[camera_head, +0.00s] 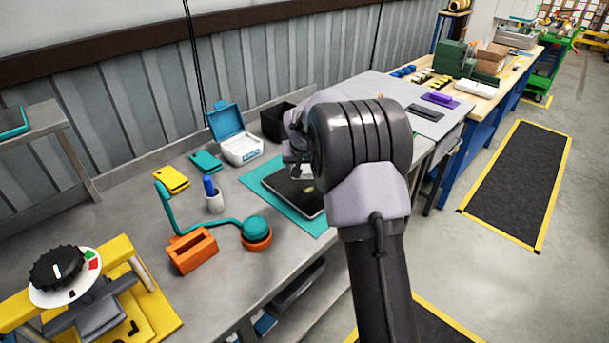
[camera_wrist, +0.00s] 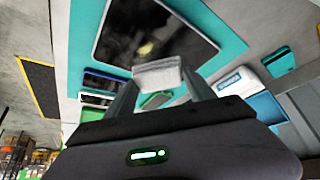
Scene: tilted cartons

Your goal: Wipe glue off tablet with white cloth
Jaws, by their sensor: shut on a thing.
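The black tablet (camera_head: 281,186) lies on a teal mat (camera_head: 257,174) on the grey bench, partly hidden by my arm. It also shows in the wrist view (camera_wrist: 172,27), with a yellowish glue smear (camera_wrist: 145,49) on its dark screen. The smear shows in the head view (camera_head: 308,190) too. My gripper (camera_wrist: 158,82) is shut on the folded white cloth (camera_wrist: 157,73). The cloth overlaps the tablet's near edge in the wrist view, close to the smear. I cannot tell whether it touches the screen.
An open blue-and-white box (camera_head: 241,149) and a black bin (camera_head: 277,122) stand behind the mat. A purple item (camera_head: 439,99) lies farther right.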

